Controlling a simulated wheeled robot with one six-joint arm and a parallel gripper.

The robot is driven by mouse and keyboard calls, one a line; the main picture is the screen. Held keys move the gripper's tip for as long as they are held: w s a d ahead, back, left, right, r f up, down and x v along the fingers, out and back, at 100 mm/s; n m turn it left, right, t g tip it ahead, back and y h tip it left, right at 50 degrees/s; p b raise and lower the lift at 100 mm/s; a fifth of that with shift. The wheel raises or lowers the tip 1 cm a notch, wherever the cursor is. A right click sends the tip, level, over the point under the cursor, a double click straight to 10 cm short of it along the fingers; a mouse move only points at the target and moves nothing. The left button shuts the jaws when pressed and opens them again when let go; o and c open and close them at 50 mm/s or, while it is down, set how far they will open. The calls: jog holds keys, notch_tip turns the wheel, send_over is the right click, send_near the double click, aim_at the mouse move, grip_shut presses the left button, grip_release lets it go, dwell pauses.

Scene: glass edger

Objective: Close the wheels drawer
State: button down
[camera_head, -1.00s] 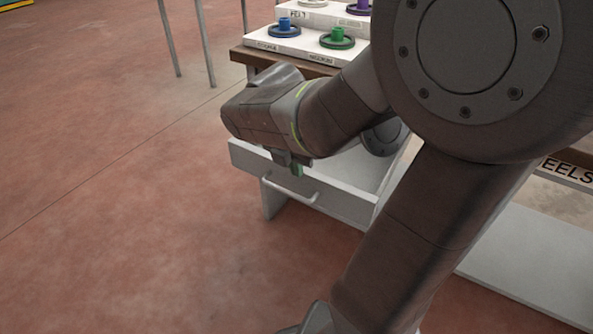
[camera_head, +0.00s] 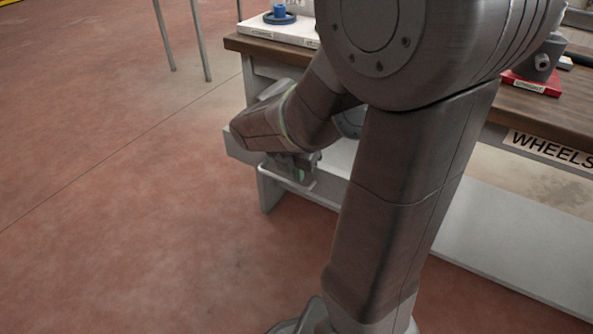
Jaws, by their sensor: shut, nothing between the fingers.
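A "WHEELS" label (camera_head: 552,152) is on the bench edge at the right, beyond my arm.
The workbench top (camera_head: 560,115) carries a white board (camera_head: 262,33) with a blue wheel-like part (camera_head: 279,15) and a red-based block (camera_head: 532,84). A white lower shelf (camera_head: 500,240) lies below. Thin grey legs (camera_head: 201,40) stand behind left. The floor at left is clear.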

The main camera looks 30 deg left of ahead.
jog(key=w+p, duration=0.3)
jog(key=w, duration=0.3)
jog(key=w+d+p, duration=0.1)
jog(key=w+p, duration=0.2)
jog(key=w, duration=0.3)
jog(key=w+p, duration=0.3)
jog(key=w, duration=0.3)
jog(key=shift+d+r, duration=0.1)
jog(key=shift+d, duration=0.1)
jog(key=shift+w, duration=0.45)
